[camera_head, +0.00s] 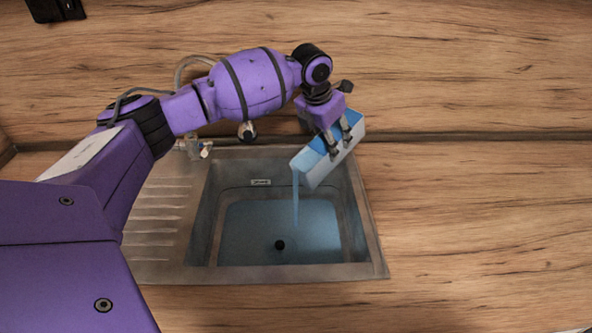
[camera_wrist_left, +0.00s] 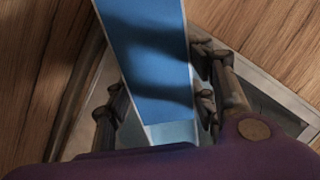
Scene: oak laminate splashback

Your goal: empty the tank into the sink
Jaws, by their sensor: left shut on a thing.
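The tank (camera_head: 322,160) is a small white-walled box with blue inside. It is tilted down to the left above the right part of the sink (camera_head: 372,225). A stream of blue water (camera_head: 296,205) falls from its lower left corner into the basin, where bluish water lies. My left gripper (camera_head: 334,146) is shut on the tank and holds it from above. In the left wrist view the tank (camera_wrist_left: 150,60) runs between the fingers of my left gripper (camera_wrist_left: 160,108), with blue inside. My right gripper is not in view.
A tap (camera_head: 195,147) stands behind the sink, partly behind my left arm. A ribbed drainer (camera_head: 160,225) lies left of the basin. The wooden counter (camera_head: 480,220) to the right is clear. A dark socket-like box (camera_head: 55,10) is on the splashback.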

